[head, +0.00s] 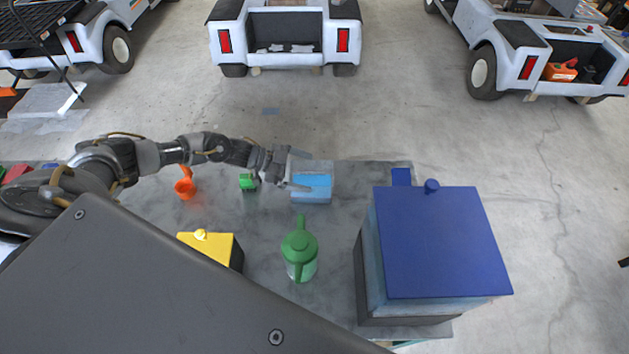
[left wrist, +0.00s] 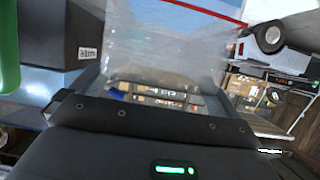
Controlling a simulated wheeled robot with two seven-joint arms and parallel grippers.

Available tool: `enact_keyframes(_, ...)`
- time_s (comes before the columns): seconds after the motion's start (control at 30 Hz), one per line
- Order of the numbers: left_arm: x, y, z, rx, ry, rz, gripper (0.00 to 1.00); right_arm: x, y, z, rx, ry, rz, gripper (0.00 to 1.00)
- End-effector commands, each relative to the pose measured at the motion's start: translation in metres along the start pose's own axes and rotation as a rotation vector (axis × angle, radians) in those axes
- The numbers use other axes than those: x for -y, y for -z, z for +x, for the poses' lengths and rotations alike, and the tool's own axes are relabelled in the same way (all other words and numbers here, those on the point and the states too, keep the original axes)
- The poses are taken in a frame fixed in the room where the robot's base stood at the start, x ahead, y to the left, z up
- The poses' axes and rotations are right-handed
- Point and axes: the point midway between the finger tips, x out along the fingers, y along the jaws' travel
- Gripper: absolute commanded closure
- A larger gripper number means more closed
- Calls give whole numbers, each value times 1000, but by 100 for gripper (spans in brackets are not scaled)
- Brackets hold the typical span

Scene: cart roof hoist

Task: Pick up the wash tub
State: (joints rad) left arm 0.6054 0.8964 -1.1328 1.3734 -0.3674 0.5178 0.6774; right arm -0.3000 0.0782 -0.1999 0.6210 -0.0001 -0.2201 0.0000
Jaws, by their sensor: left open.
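A pale blue tub (head: 312,195), which I take for the wash tub, stands on the grey table near its far edge. A brighter blue patch shows across its top. My left gripper (head: 296,172) is open at the tub's left side, its fingers pointing right; one finger is by the far left corner, the other by the near left part. I cannot tell whether they touch it. In the left wrist view a pale, see-through surface (left wrist: 165,45) fills the middle; I cannot tell whether it is the tub. My right gripper is not in view.
A green-lidded jug (head: 300,250) stands nearer me, with a large blue-lidded box (head: 437,240) to its right. A yellow-topped box (head: 207,243), an orange item (head: 185,186) and a green item (head: 248,182) are left. Parked white carts (head: 285,40) stand beyond open floor.

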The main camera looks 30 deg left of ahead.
Motion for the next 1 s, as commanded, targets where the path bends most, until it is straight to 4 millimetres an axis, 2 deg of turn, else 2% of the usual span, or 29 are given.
enact_keyframes(0.13, 0, 0, 13, 0, 0, 0, 0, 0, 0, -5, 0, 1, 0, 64)
enact_keyframes(0.37, 0, -1, 14, 1, 0, 0, 0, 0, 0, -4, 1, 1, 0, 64)
enact_keyframes(0.83, 0, -1, 14, 1, 0, 0, 60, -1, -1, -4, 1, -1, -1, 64)
enact_keyframes(1.0, 0, 0, 14, -1, 0, 2, 62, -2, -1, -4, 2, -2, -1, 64)
